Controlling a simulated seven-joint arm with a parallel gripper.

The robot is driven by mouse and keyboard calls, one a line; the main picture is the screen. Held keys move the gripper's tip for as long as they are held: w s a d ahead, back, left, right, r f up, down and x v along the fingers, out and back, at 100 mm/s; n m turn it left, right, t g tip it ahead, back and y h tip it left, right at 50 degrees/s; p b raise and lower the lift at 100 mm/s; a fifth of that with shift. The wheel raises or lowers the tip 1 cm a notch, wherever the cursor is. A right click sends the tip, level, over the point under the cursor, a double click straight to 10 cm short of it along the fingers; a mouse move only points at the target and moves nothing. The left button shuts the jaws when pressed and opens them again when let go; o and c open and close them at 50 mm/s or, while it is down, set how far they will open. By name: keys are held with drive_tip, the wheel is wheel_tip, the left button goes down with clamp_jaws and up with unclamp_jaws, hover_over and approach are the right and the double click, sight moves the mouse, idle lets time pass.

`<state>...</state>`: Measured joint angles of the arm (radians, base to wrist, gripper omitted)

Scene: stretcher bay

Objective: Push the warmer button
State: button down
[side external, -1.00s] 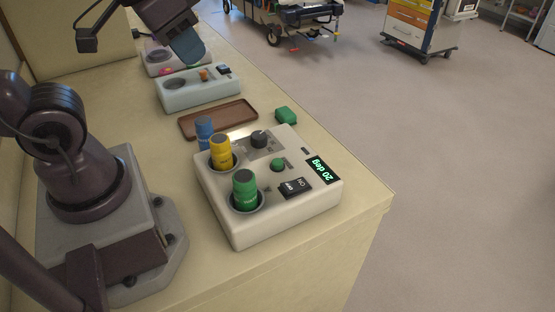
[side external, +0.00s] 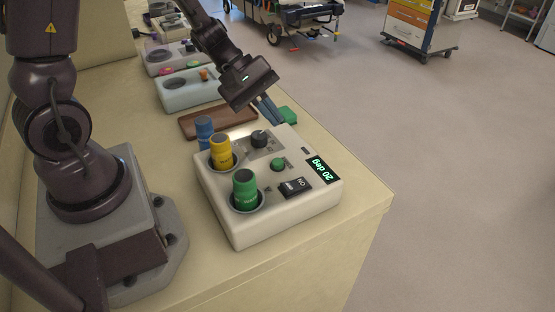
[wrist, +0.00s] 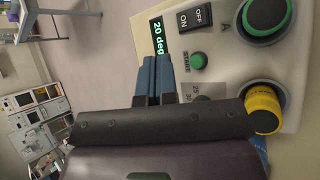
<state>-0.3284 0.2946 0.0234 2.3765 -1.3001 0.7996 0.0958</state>
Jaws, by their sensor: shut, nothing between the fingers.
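The white warmer box (side external: 240,233) stands on the counter with a "20 deg" display (side external: 322,170), a black ON/OFF switch (side external: 296,187), a black dial (side external: 259,138) and a small round green button (side external: 278,164). A green-capped bottle (side external: 244,190) and a yellow one (side external: 221,151) stand in the box's wells. My gripper (side external: 273,112) is shut and empty, above the box's far edge; its blue-grey fingertips (wrist: 155,62) are apart from the button.
A blue bottle (side external: 204,130) stands behind the box, near a brown tray (side external: 190,126). More devices (side external: 188,94) stand farther along the counter. The counter's right edge drops to open floor (side external: 440,150).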

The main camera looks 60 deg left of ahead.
sight(275, 162)
drive_tip(key=shift+w+a+r+n+t, duration=0.1)
drive_tip(key=shift+w+r+n+t, duration=0.15)
drive_tip(key=shift+w, duration=0.2)
drive_tip(key=shift+f, duration=4.45)
drive_tip(key=shift+f, duration=0.4)
drive_tip(key=shift+f, duration=0.8)
drive_tip(key=shift+r, duration=1.25)
